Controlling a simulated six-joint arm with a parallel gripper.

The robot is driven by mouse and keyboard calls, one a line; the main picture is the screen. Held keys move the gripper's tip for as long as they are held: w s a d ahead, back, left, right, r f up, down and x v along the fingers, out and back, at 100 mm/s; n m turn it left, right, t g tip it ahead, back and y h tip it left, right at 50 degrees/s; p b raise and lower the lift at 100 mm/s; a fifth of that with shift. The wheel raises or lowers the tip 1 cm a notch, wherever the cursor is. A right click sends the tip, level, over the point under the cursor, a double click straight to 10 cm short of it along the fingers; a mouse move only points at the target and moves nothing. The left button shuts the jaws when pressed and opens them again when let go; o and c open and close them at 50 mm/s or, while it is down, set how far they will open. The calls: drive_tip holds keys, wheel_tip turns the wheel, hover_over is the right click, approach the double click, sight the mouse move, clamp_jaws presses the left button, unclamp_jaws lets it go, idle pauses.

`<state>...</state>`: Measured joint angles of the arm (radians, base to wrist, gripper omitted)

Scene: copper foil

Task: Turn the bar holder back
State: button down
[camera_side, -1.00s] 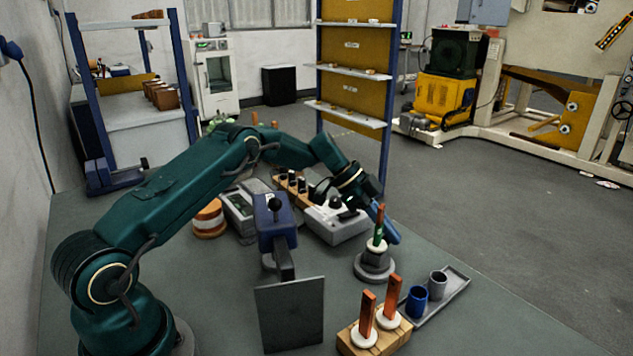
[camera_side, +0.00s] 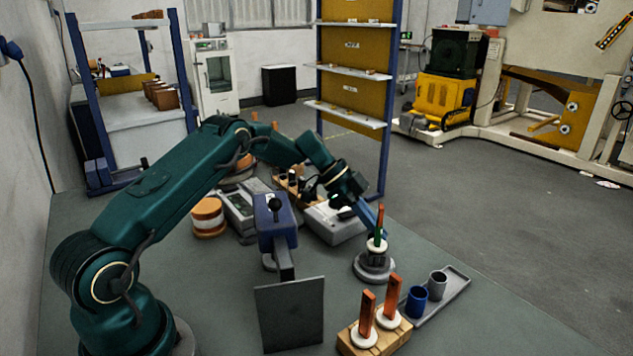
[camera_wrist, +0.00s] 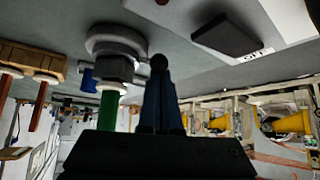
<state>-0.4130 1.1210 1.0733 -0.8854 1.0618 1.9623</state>
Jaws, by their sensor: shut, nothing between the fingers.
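The bar holder (camera_side: 373,268) is a grey round stand on the bench. A dark round knob (camera_wrist: 158,62) is at the holder's right side. My gripper (camera_side: 370,217) is shut and empty close beside the bar; its tips are partly hidden behind it. In the wrist view its blue fingers (camera_wrist: 160,88) end at the knob; I cannot tell whether they touch it.
A wooden block (camera_side: 352,341) with two copper bars stands in front. Beside it is a grey tray (camera_side: 455,283) with a blue cup (camera_side: 417,300) and a grey cup (camera_side: 438,284). A blue lever device (camera_side: 276,222) and a light-grey box (camera_side: 332,224) stand left of the holder.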

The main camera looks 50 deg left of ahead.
drive_tip(key=shift+s+a, duration=0.55)
drive_tip(key=shift+s, duration=0.3)
drive_tip(key=shift+s+a, duration=0.25)
drive_tip(key=shift+s, duration=0.35)
drive_tip(key=shift+w, duration=0.15)
idle(0.5)
